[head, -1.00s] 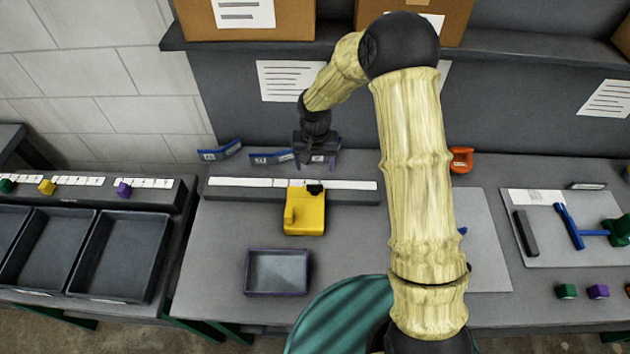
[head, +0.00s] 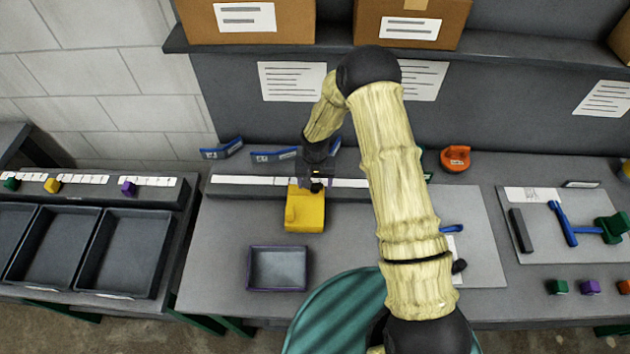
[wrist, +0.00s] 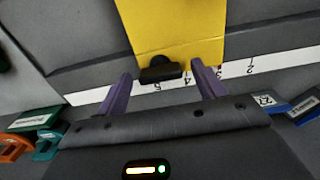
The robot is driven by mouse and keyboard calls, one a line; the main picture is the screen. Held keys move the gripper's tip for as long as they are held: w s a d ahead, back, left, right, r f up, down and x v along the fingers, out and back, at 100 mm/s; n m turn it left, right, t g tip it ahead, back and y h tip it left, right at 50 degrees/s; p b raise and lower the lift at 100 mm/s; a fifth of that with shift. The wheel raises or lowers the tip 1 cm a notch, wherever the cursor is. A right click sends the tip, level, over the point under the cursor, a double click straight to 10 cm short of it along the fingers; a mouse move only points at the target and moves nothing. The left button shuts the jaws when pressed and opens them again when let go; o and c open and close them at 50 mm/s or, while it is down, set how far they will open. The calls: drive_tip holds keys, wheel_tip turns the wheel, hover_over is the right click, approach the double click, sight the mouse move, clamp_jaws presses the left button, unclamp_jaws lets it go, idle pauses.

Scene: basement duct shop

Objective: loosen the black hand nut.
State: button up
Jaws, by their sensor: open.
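The black hand nut (head: 316,187) sits at the back edge of a yellow block (head: 305,210) on the bench. In the wrist view the nut (wrist: 160,70) is a dark knob with a wider base, against the yellow block (wrist: 175,30). My gripper (head: 318,177) is over the ruler strip at the back of the block. Its two purple fingers (wrist: 162,75) are open, one on each side of the nut, with a gap on both sides. I cannot tell whether the tips are level with the nut.
A white numbered scale (head: 240,181) runs along a raised grey rail behind the block. Blue labelled holders (head: 272,156) and an orange item (head: 455,157) stand farther back. A purple-rimmed tray (head: 250,270) is in front. The bench left of the block is clear.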

drive_tip(key=c, duration=1)
drive_tip(key=shift+n, duration=0.3)
drive_tip(key=n+b, duration=0.2)
drive_tip(key=n, duration=0.1)
drive_tip(key=shift+f+n+b, duration=0.1)
drive_tip(key=shift+n+b, duration=0.3)
drive_tip(key=n+b, duration=0.1)
drive_tip(key=n, duration=0.3)
drive_tip(key=shift+n+b, duration=0.3)
drive_tip(key=n, duration=0.4)
drive_tip(key=shift+n+b, duration=0.3)
drive_tip(key=shift+n, duration=2.2)
